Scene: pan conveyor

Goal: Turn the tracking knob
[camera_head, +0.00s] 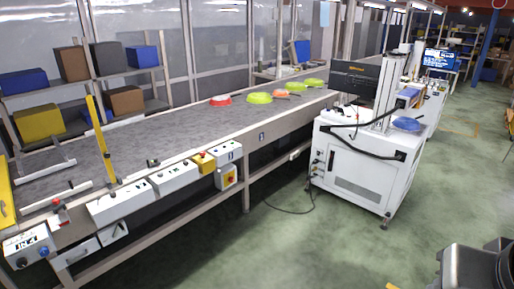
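The conveyor (150,135) runs from the lower left to the upper middle, with control boxes along its front edge. A small white control box (28,246) at the lower left carries a blue knob (43,252) and a black knob (21,262). I cannot read its labels, so I cannot tell which knob is the tracking knob. Wider white control boxes (120,203) with small dark controls sit further right along the edge. My gripper's fingers do not show; only a dark grey part, likely of my arm, is at the lower right.
Red, orange and green pans (259,97) lie on the far belt. A yellow upright bar (103,140) stands at the near end. A white machine cabinet (358,165) with a monitor stands right of the conveyor, a cable on the floor beside it. The green floor (300,245) in front is mostly clear.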

